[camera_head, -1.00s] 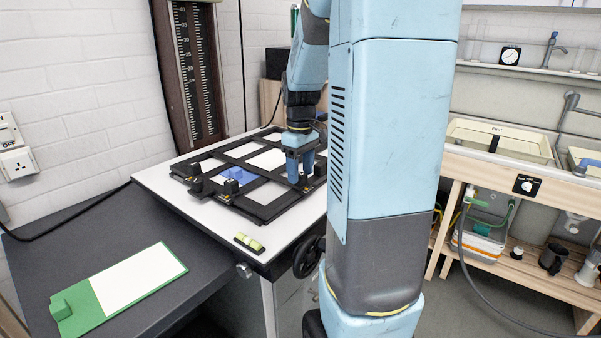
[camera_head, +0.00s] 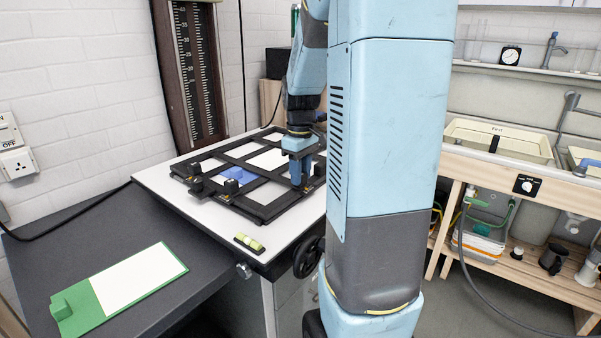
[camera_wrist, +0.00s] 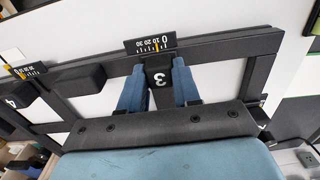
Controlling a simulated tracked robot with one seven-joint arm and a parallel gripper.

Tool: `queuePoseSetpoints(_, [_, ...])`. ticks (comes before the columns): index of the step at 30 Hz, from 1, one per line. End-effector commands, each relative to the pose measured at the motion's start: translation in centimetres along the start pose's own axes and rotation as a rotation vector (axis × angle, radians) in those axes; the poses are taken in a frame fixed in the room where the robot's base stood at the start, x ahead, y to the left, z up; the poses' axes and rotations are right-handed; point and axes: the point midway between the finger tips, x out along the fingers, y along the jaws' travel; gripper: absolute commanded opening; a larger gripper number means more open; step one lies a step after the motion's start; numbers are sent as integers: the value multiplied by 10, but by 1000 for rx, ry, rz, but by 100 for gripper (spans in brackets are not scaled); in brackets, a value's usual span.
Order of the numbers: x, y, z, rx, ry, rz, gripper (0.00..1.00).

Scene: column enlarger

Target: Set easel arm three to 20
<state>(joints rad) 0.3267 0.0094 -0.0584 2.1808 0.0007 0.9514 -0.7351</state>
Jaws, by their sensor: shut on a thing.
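The black easel (camera_head: 262,207) lies on the white baseboard, its dark frame crossing white and blue areas. In the wrist view, the block marked 3 (camera_wrist: 159,80) sits between the two blue fingers of my gripper (camera_wrist: 159,92), which is shut on it. Just beyond the block is a small black scale (camera_wrist: 138,46) with white figures up to 30. A yellow pointer stands towards its right part; the exact reading is too small to tell. The block marked 4 (camera_wrist: 22,95) and its own scale show at the left. In the head view my gripper (camera_head: 299,177) is low at the easel's right side.
A yellow-green level (camera_head: 249,243) lies on the baseboard's front edge. A black handwheel (camera_head: 308,256) is beside it. A green board with white paper (camera_head: 138,277) lies on the dark bench at left. The column with a ruler (camera_head: 192,80) stands behind the easel.

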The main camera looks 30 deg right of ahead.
Motion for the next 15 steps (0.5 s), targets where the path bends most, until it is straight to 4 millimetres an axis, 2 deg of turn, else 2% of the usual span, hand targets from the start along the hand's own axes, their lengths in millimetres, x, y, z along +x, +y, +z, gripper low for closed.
queuePoseSetpoints(10, [0,1,0,1,0,0,0])
queuePoseSetpoints(15, [0,11,0,2,0,1,0])
